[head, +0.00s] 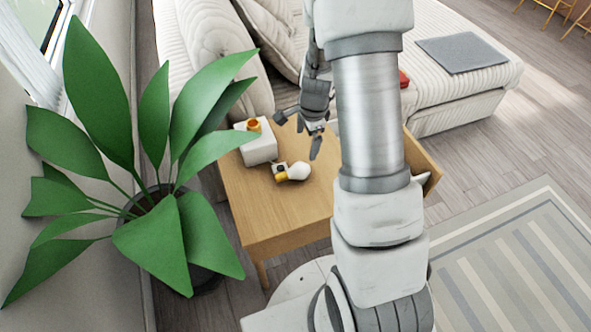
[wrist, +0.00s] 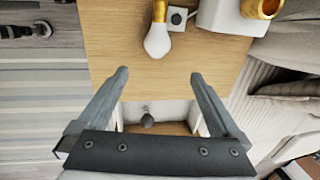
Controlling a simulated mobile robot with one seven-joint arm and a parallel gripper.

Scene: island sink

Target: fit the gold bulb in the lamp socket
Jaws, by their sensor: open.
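The bulb (head: 298,172) has a white globe and a gold base, and lies on its side on the small wooden table (head: 262,205). In the wrist view the bulb (wrist: 157,42) lies just beyond my fingertips, globe towards me. The lamp is a white block (head: 258,147) with a gold socket (head: 254,125) on top, at the table's back left; in the wrist view the socket (wrist: 262,8) is at the top right, partly cut off. My gripper (head: 299,134) is open and empty above the table; its two fingers (wrist: 159,75) show apart in the wrist view.
A small white cube (head: 279,168) with a dark round mark touches or nearly touches the bulb's base. A large plant (head: 165,215) stands left of the table. An open drawer (head: 425,165) juts out right. A sofa (head: 440,40) is behind. The table's front is clear.

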